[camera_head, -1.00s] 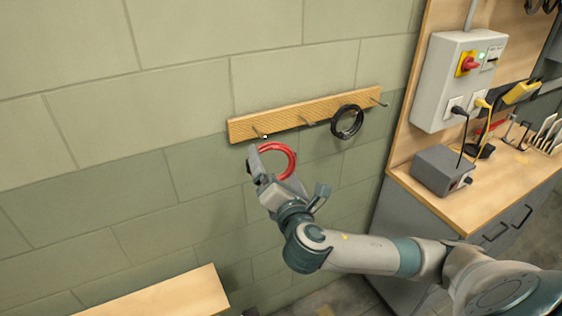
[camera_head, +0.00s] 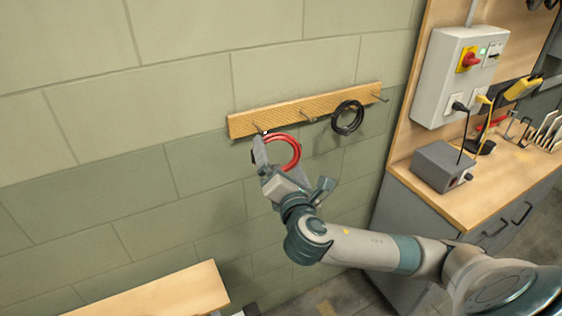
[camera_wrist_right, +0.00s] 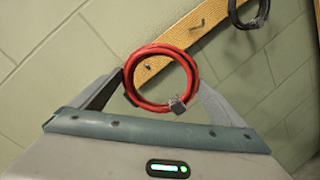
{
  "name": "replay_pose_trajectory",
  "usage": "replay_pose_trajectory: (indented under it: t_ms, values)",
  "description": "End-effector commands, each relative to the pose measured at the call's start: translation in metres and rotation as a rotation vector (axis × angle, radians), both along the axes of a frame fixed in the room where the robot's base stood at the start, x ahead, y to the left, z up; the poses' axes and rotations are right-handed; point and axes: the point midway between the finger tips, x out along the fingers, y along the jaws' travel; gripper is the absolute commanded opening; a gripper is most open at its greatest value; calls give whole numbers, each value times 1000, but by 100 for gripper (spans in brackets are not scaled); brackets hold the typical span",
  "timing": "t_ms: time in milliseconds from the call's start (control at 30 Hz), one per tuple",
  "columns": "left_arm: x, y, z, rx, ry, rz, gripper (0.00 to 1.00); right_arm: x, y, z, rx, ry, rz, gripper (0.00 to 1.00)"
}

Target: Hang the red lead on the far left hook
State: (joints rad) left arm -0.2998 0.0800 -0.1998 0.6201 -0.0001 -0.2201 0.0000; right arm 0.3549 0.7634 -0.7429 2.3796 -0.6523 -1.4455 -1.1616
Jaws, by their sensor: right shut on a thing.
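The red lead (camera_head: 297,152) is a coiled ring at the left end of the wooden hook rail (camera_head: 285,117). My right gripper (camera_head: 272,158) is shut on it and holds it up just below the rail. In the right wrist view the red lead (camera_wrist_right: 160,48) sits between the two fingers (camera_wrist_right: 160,88), with a small grey tag at its lower right, and overlaps the rail. The far left hook (camera_head: 257,128) is right at the top of the ring; I cannot tell whether it passes through. My left gripper is not in view.
A black coil (camera_head: 360,121) hangs on the rail toward the right; the middle hook (camera_head: 308,116) is bare. A workbench (camera_head: 440,197) with a grey box (camera_head: 440,165) stands at right. A wooden top (camera_head: 165,293) lies lower left. The wall left of the rail is clear.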

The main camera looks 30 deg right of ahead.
Motion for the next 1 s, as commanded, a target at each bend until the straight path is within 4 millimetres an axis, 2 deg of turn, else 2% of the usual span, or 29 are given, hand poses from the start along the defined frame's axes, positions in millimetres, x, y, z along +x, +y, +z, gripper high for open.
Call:
replay_pose_trajectory:
  t_ms: [1000]
  values:
    - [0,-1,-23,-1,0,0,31,50,-3,-5,-1,-2,-1,68]
